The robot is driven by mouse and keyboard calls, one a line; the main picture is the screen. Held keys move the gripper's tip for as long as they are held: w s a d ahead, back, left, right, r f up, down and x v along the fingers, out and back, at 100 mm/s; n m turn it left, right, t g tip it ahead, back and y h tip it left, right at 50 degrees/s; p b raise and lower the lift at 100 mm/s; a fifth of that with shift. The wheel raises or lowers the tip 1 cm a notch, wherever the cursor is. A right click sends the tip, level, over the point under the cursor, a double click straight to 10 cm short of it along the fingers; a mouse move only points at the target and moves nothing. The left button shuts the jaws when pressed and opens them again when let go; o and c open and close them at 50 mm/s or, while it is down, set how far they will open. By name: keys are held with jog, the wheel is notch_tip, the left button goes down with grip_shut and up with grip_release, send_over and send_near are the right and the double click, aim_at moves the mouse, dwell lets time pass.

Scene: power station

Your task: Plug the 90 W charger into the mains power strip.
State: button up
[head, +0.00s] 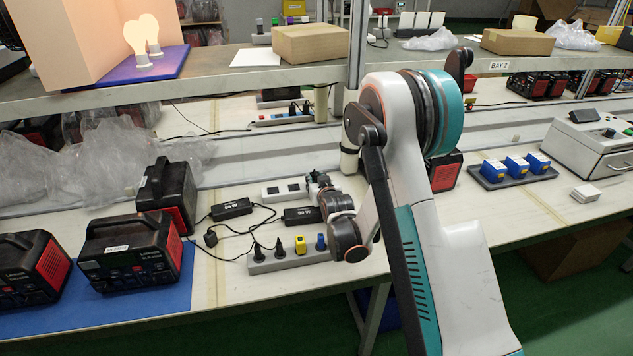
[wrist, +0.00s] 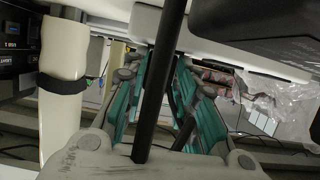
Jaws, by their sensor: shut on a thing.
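One black charger (head: 231,209) lies on the bench with its cable looping left and forward; a second black charger (head: 302,215) lies to its right, beside my gripper (head: 317,182). Their white labels are too small to read surely. A loose black plug (head: 210,238) lies on the bench. The grey front power strip (head: 290,262) holds two black plugs, a yellow one and a blue one; my arm hides its right end. A white strip with dark sockets (head: 284,192) lies behind. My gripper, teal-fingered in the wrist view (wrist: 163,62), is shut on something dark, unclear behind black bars.
A pale post with a black band (wrist: 62,85) stands close left of the gripper in the wrist view. The shelf (head: 240,76) overhangs the bench. Black-and-red power units (head: 128,247) stand on the left. A tray of blue batteries (head: 513,172) is on the right.

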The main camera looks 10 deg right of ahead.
jog(key=shift+f, duration=0.15)
dwell(1.0)
jog(key=shift+w+r+p, duration=0.2)
jog(key=shift+r+p, duration=0.5)
jog(key=shift+p, duration=0.2)
jog(key=s+r, duration=0.4)
jog(key=r, duration=0.5)
jog(key=s+r, duration=0.4)
jog(key=r, duration=0.6)
jog(key=shift+s+r, duration=0.2)
notch_tip(320, 180, up, 5)
jog(key=p, duration=0.4)
jog(key=shift+f, duration=0.1)
